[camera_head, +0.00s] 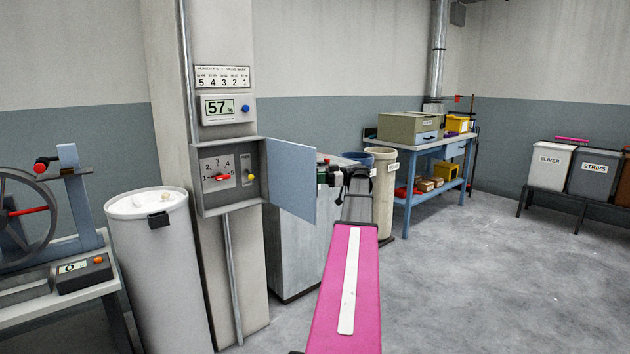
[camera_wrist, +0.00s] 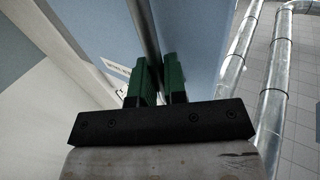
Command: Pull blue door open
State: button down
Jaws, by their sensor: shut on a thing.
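The blue door (camera_head: 292,180) stands swung out to the right from a grey control box (camera_head: 203,203) on the column. The box's inside shows, with a red pointer on a numbered dial (camera_head: 219,177) and a yellow knob (camera_head: 251,176). My gripper (camera_head: 321,174) is at the door's free right edge. In the wrist view, its green fingers (camera_wrist: 160,80) are shut on a grey bar, the door's handle (camera_wrist: 148,35), in front of the blue door face (camera_wrist: 195,25). In the head view the handle is hidden behind my gripper.
A white drum (camera_head: 150,260) and a wheeled machine (camera_head: 40,225) stand left of the column. A grey cabinet (camera_head: 290,250) is behind the door. A blue table (camera_head: 425,150) and labelled bins (camera_head: 592,170) stand farther right. The floor (camera_head: 480,270) at right is clear.

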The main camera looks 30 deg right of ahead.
jog(key=shift+w, duration=0.2)
jog(key=c, duration=1.2)
grip_release()
jog(key=shift+s, duration=0.1)
jog(key=v, duration=1)
jog(key=shift+s+d, duration=0.1)
jog(key=shift+d, duration=0.25)
